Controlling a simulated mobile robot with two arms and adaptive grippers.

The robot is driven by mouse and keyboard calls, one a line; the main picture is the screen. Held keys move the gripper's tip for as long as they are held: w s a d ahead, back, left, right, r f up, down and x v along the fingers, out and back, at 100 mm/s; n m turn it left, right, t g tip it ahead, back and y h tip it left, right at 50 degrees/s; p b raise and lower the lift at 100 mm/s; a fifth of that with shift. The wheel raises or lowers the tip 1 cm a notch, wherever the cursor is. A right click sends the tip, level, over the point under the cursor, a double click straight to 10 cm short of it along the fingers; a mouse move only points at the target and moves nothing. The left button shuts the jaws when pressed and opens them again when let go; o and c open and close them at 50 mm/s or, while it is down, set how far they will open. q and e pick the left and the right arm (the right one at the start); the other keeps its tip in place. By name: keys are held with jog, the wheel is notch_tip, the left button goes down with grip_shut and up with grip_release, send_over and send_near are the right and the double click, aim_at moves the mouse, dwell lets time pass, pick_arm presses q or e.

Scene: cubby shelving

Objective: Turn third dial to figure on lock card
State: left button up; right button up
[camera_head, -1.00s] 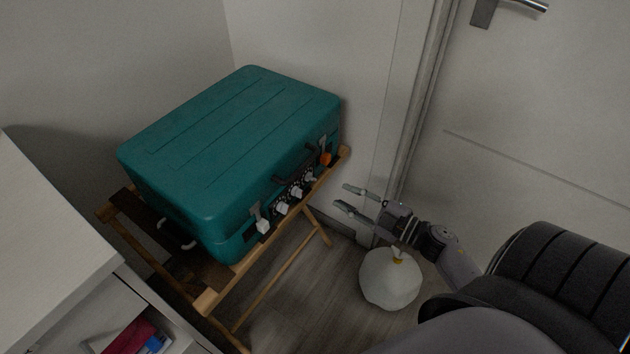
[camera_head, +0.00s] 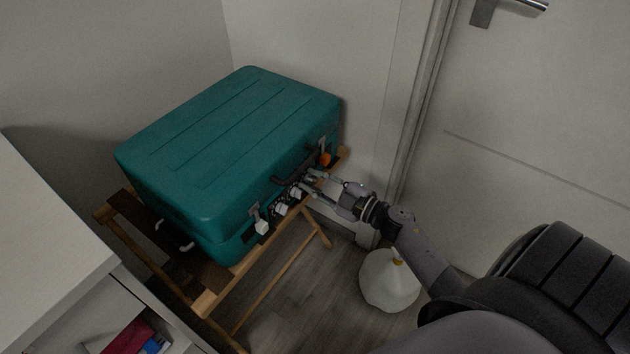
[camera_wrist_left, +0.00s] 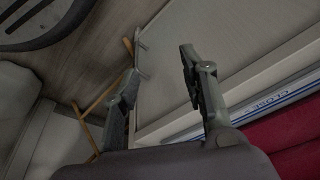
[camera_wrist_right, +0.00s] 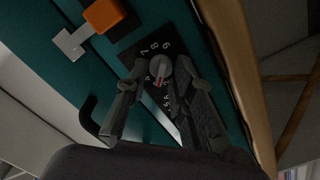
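A teal suitcase (camera_head: 225,140) lies on a wooden rack, with a row of dials (camera_head: 281,209) along its front. My right gripper (camera_head: 308,184) is at the right end of that row. In the right wrist view its fingers stand apart on both sides of a grey round dial (camera_wrist_right: 160,69) with a red mark, on a black plate with white figures; contact is unclear. Some figures are hidden by the fingers. My left gripper (camera_wrist_left: 160,75) is open and empty, seen only in its wrist view. I cannot make out a lock card.
An orange piece (camera_head: 325,159) sits at the suitcase's right latch; a dark handle (camera_head: 295,166) is above the dials. A wooden rack rail (camera_head: 235,277) runs below. A white bag (camera_head: 388,281) stands on the floor. A white cabinet (camera_head: 50,225) is at left.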

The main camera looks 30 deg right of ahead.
pick_arm(q)
jog(key=shift+f, duration=0.1)
pick_arm(e)
grip_shut()
jog(key=n, duration=0.5)
jog(key=shift+a+f+b, duration=0.1)
jog(key=shift+f+b, duration=0.05)
jog(key=shift+b, duration=0.25)
pick_arm(q)
jog(key=shift+w+v, duration=0.1)
jog(key=shift+v, duration=0.75)
jog(key=shift+w+v, duration=0.15)
jog(key=shift+v, duration=0.7)
pick_arm(e)
jog(key=shift+n, duration=0.5)
